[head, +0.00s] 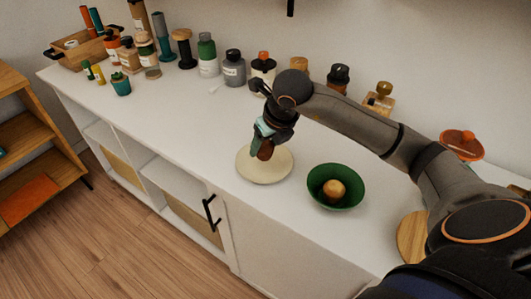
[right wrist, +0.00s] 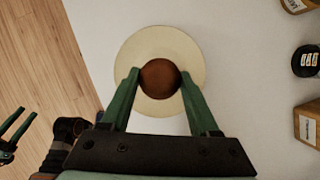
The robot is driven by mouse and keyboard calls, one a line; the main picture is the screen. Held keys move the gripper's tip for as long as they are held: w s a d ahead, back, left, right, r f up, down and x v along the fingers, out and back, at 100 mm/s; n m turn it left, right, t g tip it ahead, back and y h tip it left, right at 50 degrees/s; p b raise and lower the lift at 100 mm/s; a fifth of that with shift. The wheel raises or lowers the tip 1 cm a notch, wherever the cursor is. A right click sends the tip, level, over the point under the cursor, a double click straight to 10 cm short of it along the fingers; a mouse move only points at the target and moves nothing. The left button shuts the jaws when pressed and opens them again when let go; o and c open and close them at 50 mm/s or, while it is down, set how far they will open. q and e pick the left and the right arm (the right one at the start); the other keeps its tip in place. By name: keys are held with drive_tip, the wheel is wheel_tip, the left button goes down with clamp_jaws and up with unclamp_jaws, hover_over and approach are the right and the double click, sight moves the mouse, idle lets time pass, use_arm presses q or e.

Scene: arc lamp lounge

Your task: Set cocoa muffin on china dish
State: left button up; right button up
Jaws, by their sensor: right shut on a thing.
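My right gripper (head: 263,143) is shut on the cocoa muffin (head: 266,150), a dark brown round piece. In the right wrist view the muffin (right wrist: 160,78) sits between the green fingertips (right wrist: 160,82). It is over the china dish (head: 262,172), a round cream plate on the white counter; the dish shows beneath it in the right wrist view (right wrist: 140,47). I cannot tell whether the muffin touches the dish. My left gripper (right wrist: 17,125) shows small at the lower left of the right wrist view, its fingers apart and empty.
A green bowl (head: 318,197) holding a tan round bun (head: 334,190) stands right of the dish. Bottles and jars (head: 233,70) line the back, with a wooden crate (head: 80,53) at the far left. A round wooden board (head: 408,238) lies at the right. Counter left of the dish is clear.

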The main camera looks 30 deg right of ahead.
sight(266, 154)
drive_tip(key=shift+w+d+f, duration=0.1)
drive_tip(key=shift+f, duration=1.6)
drive_tip(key=o, duration=1.4)
drive_tip(key=shift+f, duration=0.1)
drive_tip(key=shift+c, duration=0.2)
drive_tip(key=v, duration=1.2)
drive_tip(key=shift+p, duration=0.4)
